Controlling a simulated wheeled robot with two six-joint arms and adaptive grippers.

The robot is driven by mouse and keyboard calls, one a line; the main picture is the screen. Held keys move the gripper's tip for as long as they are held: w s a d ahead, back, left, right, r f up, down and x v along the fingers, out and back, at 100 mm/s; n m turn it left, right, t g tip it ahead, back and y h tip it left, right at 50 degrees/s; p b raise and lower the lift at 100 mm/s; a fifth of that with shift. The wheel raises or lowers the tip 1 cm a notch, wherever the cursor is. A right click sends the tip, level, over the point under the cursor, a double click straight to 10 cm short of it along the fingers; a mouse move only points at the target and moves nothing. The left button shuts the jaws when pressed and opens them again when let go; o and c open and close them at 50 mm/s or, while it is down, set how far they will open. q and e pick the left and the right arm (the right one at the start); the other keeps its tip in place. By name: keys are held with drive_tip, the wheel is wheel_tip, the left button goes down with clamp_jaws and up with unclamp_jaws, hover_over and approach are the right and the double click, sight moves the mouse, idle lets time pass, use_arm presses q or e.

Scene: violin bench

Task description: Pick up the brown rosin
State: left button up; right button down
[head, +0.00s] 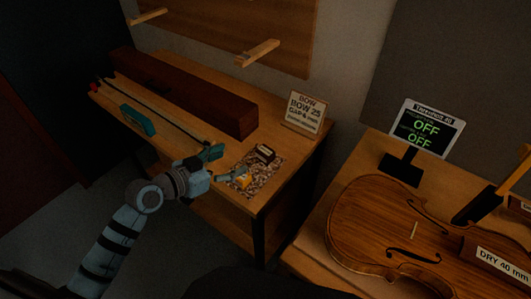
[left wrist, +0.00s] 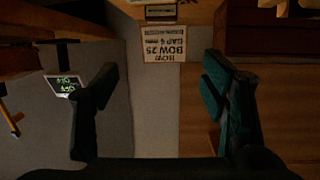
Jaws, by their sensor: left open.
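A small dark brown block with a pale face (head: 265,152), which looks like the brown rosin, sits on a speckled mat (head: 262,180) at the right end of the bench. A small amber-yellow piece (head: 243,180) lies on the same mat, partly hidden by a finger. My left gripper (head: 224,165) is open and empty at the mat's left side, its fingers pointing toward the dark block and apart from it. In the left wrist view the open fingers (left wrist: 155,92) have nothing between them, and a dark block with a pale face (left wrist: 160,11) shows at the top edge. My right gripper is out of view.
A sign reading BOW 25 (head: 304,112) stands behind the mat. A long dark brown case (head: 185,92) and a bow with a teal block (head: 138,119) lie left on the bench (head: 283,185). A violin body (head: 385,225) and a display (head: 427,127) are on the right-hand table, across a gap.

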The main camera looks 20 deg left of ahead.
sight(264, 152)
use_arm(q)
drive_tip(key=shift+w+d+f+b, duration=0.15)
drive_tip(key=shift+w+f+b, duration=0.6)
drive_tip(key=shift+w+f, duration=0.3)
drive_tip(key=shift+y, duration=0.3)
drive_tip(key=b+x, duration=0.1)
drive_tip(key=x, duration=0.2)
drive_tip(key=b+x, duration=0.2)
drive_tip(key=x, duration=0.2)
drive_tip(key=f+b+x, duration=0.1)
drive_tip(key=b+x, duration=0.1)
drive_tip(key=x, duration=0.2)
drive_tip(key=shift+s+d, duration=0.35)
drive_tip(key=shift+w+d, duration=0.15)
drive_tip(key=shift+w, duration=0.05)
drive_tip(key=shift+c, duration=0.4)
